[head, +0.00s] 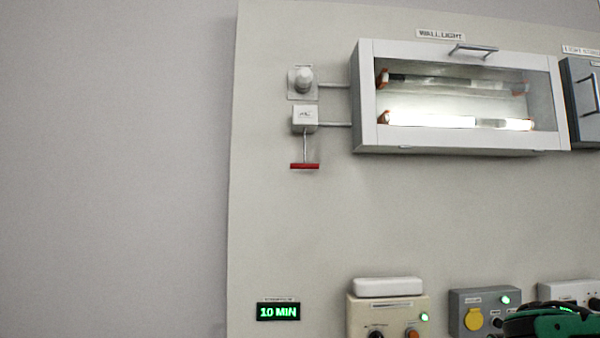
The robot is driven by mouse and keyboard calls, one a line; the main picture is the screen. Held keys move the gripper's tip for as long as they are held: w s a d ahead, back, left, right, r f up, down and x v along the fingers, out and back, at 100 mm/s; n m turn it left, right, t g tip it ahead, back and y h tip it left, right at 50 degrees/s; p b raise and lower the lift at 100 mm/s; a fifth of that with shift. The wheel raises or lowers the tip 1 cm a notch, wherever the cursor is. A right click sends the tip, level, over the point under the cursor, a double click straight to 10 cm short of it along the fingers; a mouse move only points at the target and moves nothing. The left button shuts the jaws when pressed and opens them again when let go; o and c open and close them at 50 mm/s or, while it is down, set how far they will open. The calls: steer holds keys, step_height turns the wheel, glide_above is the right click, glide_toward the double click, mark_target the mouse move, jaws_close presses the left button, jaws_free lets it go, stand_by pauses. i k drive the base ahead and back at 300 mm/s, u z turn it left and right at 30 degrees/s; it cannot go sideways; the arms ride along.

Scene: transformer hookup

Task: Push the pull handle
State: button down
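The pull handle (305,166) is a short red bar. It hangs level on a thin cord or rod below a small white switch box (305,119) on the pale wall panel, left of the wall light. The whole handle shows and nothing touches it. My gripper's fingers do not show in the head view. A green and black rounded part, seemingly of my arm, pokes in at the bottom right corner, well below and to the right of the handle.
The wall light (365,100) is a glass-fronted case with two tubes, the lower one lit. A "10 MIN" display (278,312) and control boxes (388,310) line the bottom. The panel around the handle's lower side is clear.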

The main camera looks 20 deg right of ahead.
mark_target(294, 166)
steer(key=z, duration=1)
steer(key=k, duration=1.55)
steer(key=u, duration=1.1)
steer(key=i, duration=1)
steer(key=z, duration=0.05)
